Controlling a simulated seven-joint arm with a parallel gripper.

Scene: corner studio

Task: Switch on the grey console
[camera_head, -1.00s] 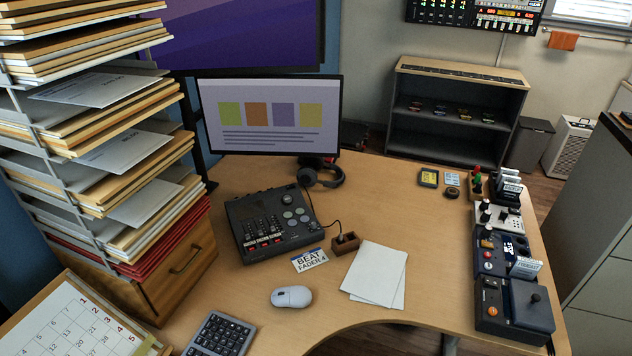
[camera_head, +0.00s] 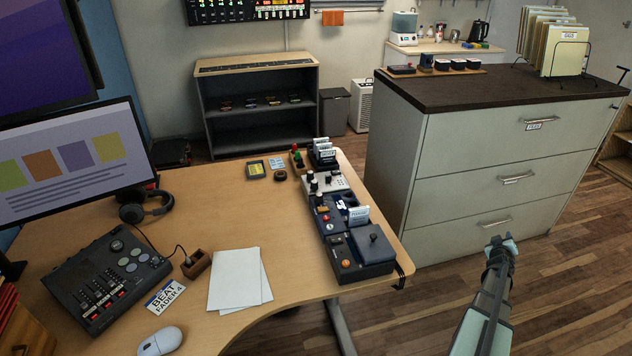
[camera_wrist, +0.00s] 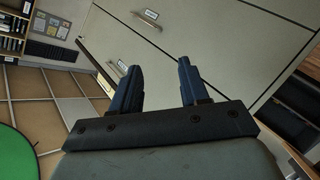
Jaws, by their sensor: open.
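Several small control consoles stand in a row along the desk's right edge in the head view. The light grey one (camera_head: 326,184) has dark knobs. In front of it are a dark blue one (camera_head: 328,217) with a red button and a dark grey one (camera_head: 376,250) with an orange button and a stick. I cannot tell from the picture which is the task's grey console, or whether any is on. My gripper (camera_head: 502,243) is right of the desk, before the filing cabinet, apart from all consoles. In the wrist view my gripper (camera_wrist: 157,82) is open and empty, its fingers spread.
A grey filing cabinet (camera_head: 470,180) stands right of the desk. On the desk (camera_head: 225,205) are a dark pad mixer (camera_head: 105,280), white papers (camera_head: 238,280), a mouse (camera_head: 160,341) and headphones (camera_head: 145,205). Wooden floor (camera_head: 560,270) is free around my arm.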

